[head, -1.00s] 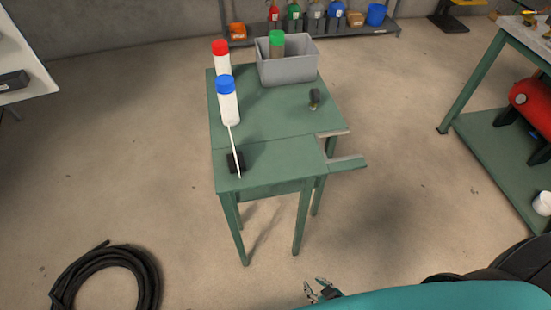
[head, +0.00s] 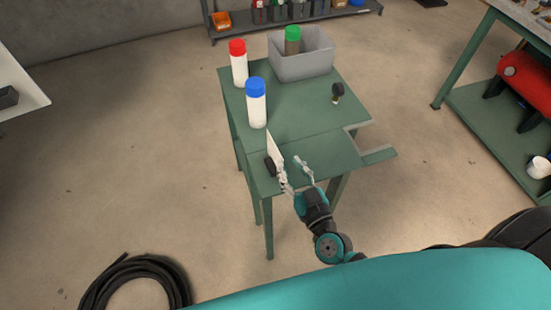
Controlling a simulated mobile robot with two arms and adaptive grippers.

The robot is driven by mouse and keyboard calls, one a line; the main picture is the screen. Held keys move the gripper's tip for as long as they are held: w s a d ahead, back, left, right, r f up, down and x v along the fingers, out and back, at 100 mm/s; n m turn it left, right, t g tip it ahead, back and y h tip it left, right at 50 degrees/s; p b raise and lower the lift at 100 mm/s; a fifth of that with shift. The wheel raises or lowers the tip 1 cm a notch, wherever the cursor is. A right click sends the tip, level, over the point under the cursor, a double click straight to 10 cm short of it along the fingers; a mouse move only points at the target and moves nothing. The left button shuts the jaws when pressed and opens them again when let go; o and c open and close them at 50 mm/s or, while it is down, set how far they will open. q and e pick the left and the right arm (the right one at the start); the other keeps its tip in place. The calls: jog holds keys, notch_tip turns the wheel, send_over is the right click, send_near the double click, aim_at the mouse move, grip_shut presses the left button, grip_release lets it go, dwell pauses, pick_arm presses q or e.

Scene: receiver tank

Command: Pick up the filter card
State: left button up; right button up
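A thin white card (head: 274,147), which I take as the filter card, stands on edge in a small black holder (head: 269,166) near the front left of the green table (head: 315,155). My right gripper (head: 291,168) reaches over the table's front edge with its two fingers spread. Its left finger is close beside the card and holder; I cannot tell whether it touches them. Nothing shows between the fingers. My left gripper is not in view.
A blue-capped bottle (head: 257,108) stands just behind the card. A red-capped bottle (head: 239,67) and a grey bin (head: 302,62) holding a green-capped bottle (head: 292,42) are farther back. A small dark fitting (head: 337,92) stands at right. The table's right front corner is notched.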

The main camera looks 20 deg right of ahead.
aim_at(275, 156)
jog(key=w, duration=0.2)
jog(key=w+a, duration=0.1)
jog(key=w, duration=0.5)
jog(key=shift+w+a+f+p, duration=0.2)
jog(key=shift+a+f+p, duration=0.05)
jog(key=shift+a+p, duration=0.05)
grip_shut()
